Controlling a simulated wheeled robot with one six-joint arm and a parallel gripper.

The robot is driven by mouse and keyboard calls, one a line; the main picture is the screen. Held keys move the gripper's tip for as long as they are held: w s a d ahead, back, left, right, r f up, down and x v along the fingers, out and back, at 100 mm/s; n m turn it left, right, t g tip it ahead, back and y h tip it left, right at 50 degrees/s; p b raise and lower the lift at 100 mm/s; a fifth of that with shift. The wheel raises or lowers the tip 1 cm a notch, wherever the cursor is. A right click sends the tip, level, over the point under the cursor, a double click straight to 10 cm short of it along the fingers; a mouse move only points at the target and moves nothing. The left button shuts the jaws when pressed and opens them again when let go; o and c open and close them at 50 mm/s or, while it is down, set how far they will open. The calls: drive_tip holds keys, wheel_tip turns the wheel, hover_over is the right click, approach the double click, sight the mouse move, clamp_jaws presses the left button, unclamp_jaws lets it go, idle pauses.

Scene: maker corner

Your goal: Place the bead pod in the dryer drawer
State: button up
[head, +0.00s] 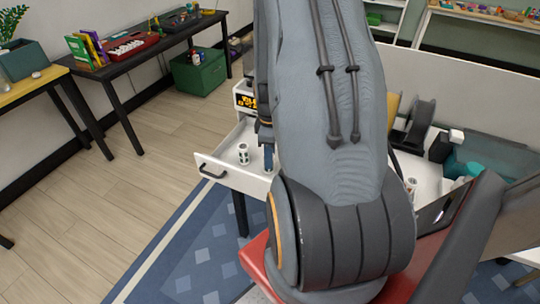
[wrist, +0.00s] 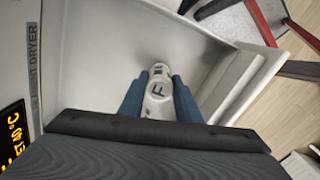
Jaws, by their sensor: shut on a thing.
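The dryer drawer (head: 229,173) is pulled open, a pale shallow box; its floor (wrist: 100,75) fills much of the wrist view. My gripper (wrist: 158,88) is shut on a small white bead pod (wrist: 157,98) with a dark mark on its top. The pod is between the two blue fingers, over the drawer's floor; whether it touches the floor I cannot tell. In the head view, a blue finger of my gripper (head: 268,158) shows inside the drawer, and the held pod is hidden. A white pod with dark green marks (head: 243,154) stands in the drawer, left of the finger.
The dryer's lit display (head: 246,102) is behind the drawer. Another small marked pod (head: 411,186) stands on the white surface to the right of my arm. Floor left of the drawer is clear.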

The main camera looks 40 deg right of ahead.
drive_tip(key=o, duration=1.1)
drive_tip(key=shift+f, duration=0.1)
wheel_tip(320, 180, up, 12)
drive_tip(key=b, duration=0.2)
drive_tip(key=shift+r+b, duration=0.2)
drive_tip(key=shift+b, duration=0.1)
drive_tip(key=a+r+m, duration=0.1)
drive_tip(key=a+m, duration=0.1)
drive_tip(key=a, duration=0.6)
drive_tip(key=s+a+r+m+t, duration=0.1)
drive_tip(key=a+m, duration=0.2)
drive_tip(key=a, duration=0.5)
drive_tip(key=s+a+r+m, duration=0.1)
drive_tip(key=a+m, duration=0.1)
drive_tip(key=a, duration=0.6)
drive_tip(key=shift+s+a+r+m, duration=0.15)
drive_tip(key=shift+a+r+m, duration=0.15)
drive_tip(key=shift+r, duration=0.05)
drive_tip(key=shift+f, duration=0.1)
drive_tip(key=shift+f, duration=0.1)
